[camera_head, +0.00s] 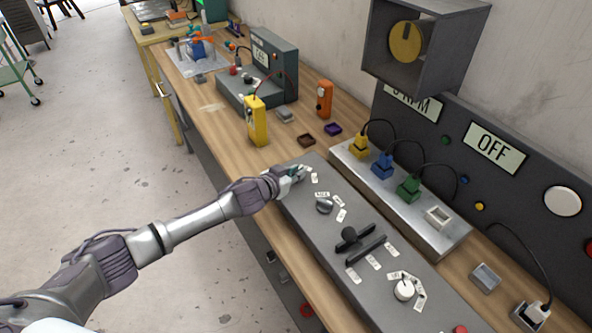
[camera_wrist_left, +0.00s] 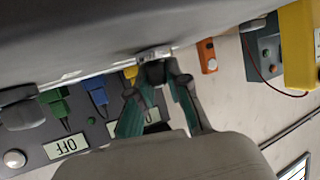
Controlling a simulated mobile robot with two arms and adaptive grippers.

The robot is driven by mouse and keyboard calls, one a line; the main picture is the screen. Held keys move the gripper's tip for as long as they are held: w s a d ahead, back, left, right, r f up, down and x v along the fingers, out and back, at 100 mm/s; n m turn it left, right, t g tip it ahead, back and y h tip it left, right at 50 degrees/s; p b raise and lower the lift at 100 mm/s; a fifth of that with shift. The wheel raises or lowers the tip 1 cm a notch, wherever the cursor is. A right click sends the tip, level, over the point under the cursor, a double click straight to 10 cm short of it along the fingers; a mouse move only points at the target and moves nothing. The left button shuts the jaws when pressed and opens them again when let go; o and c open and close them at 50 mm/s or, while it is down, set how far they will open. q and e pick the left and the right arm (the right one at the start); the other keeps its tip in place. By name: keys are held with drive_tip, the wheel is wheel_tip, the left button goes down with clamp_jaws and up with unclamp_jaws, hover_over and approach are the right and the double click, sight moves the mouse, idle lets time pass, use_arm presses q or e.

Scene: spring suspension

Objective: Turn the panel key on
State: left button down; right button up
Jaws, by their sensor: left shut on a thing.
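The long grey control panel (camera_head: 290,205) lies along the front of the wooden bench. My left gripper (camera_head: 297,173) reaches in from the left to the panel's far end and is shut on the panel key there. The key is mostly hidden by the fingers, so its angle cannot be told. In the left wrist view the green-tipped fingers (camera_wrist_left: 155,98) close in at a small metal fitting (camera_wrist_left: 153,54) on the panel face. The wall display (camera_head: 494,147) reads OFF. My right gripper is not in view.
The panel also carries a grey knob (camera_head: 324,206), a dark slider lever (camera_head: 350,236) and a white dial (camera_head: 404,290). A metal strip with yellow, blue and green plugs (camera_head: 409,187) lies behind it. A yellow meter (camera_head: 257,121) stands beyond the panel's far end.

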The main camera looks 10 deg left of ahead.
use_arm(q)
drive_tip(key=shift+w+a+r+m+g+h+p, duration=0.2)
drive_tip(key=shift+r+m+g+h+p, duration=0.15)
drive_tip(key=shift+m+h, duration=0.4)
drive_tip(key=shift+f+m+g+h, duration=0.15)
drive_tip(key=shift+m+g+h, duration=0.2)
drive_tip(key=shift+m, duration=0.1)
drive_tip(key=shift+w+a+f+m+g+h+b, duration=0.1)
drive_tip(key=shift+m+g+h+b, duration=0.4)
drive_tip(key=shift+m+h, duration=0.2)
drive_tip(key=m+g+h+b, duration=0.1)
drive_tip(key=m+g+b, duration=0.1)
drive_tip(key=b, duration=0.1)
drive_tip(key=m+g+h+b, duration=0.1)
drive_tip(key=b, duration=0.2)
drive_tip(key=m+g+h+b, duration=0.1)
drive_tip(key=m+g+b, duration=0.1)
drive_tip(key=b, duration=0.1)
drive_tip(key=shift+w+a+f+m+g+h+b, duration=0.1)
drive_tip(key=shift+w+f+m+g+h+b, duration=0.05)
drive_tip(key=shift+f+m+g+h+b, duration=0.2)
drive_tip(key=shift+r+m+g+b, duration=0.3)
drive_tip(key=shift+m+g+b, duration=0.2)
drive_tip(key=shift+b, duration=0.5)
drive_tip(key=shift+h, duration=0.25)
drive_tip(key=c, duration=1.1)
unclamp_jaws()
drive_tip(key=v, duration=1.2)
drive_tip(key=shift+r, duration=0.1)
